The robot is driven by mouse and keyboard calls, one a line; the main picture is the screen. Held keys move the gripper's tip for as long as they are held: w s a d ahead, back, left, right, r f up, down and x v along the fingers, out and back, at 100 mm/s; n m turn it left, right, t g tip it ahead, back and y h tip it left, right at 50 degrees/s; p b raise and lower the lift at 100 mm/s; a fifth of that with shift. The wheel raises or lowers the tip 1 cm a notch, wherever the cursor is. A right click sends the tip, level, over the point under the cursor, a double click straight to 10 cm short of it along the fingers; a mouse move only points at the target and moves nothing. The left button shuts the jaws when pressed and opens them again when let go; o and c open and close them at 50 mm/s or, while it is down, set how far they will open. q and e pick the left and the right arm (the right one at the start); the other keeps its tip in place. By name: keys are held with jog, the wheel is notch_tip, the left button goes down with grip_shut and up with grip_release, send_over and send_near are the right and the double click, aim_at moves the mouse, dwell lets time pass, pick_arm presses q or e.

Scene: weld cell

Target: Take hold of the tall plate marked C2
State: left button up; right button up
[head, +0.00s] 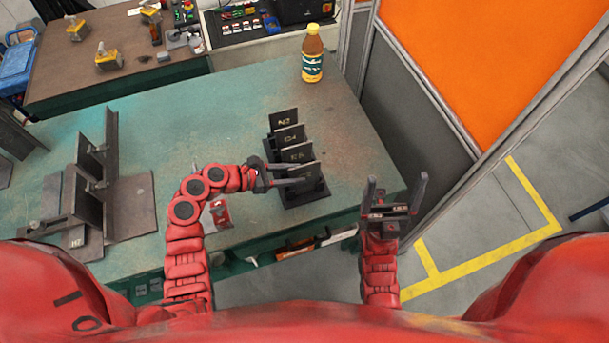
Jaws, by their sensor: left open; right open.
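Several dark upright plates stand one behind another in a black rack (306,198) on the green table. The back plate (284,116) reads N2. The two middle plates (290,133) have small marks that I cannot read surely. The front plate (312,169) has its mark mostly hidden by my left gripper, so I cannot confirm which plate is C2. My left gripper (303,174) is open, its fingers reaching from the left to the front plate; contact is unclear. My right gripper (397,180) is open and empty, fingers up, right of the table edge.
A dark welded fixture (130,203) with upright plates stands on the table's left. A bottle (313,55) stands at the back right. A red item (220,213) lies near the front edge. A grey and orange partition (420,90) bounds the right. The table's middle is clear.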

pick_arm(q)
jog(key=p+x, duration=0.2)
jog(key=x, duration=0.1)
jog(key=p+x, duration=0.1)
jog(key=x, duration=0.1)
jog(key=shift+s+d+r, duration=0.2)
jog(key=shift+s+r, duration=0.05)
jog(key=shift+s, duration=0.05)
grip_shut()
dwell(1.1)
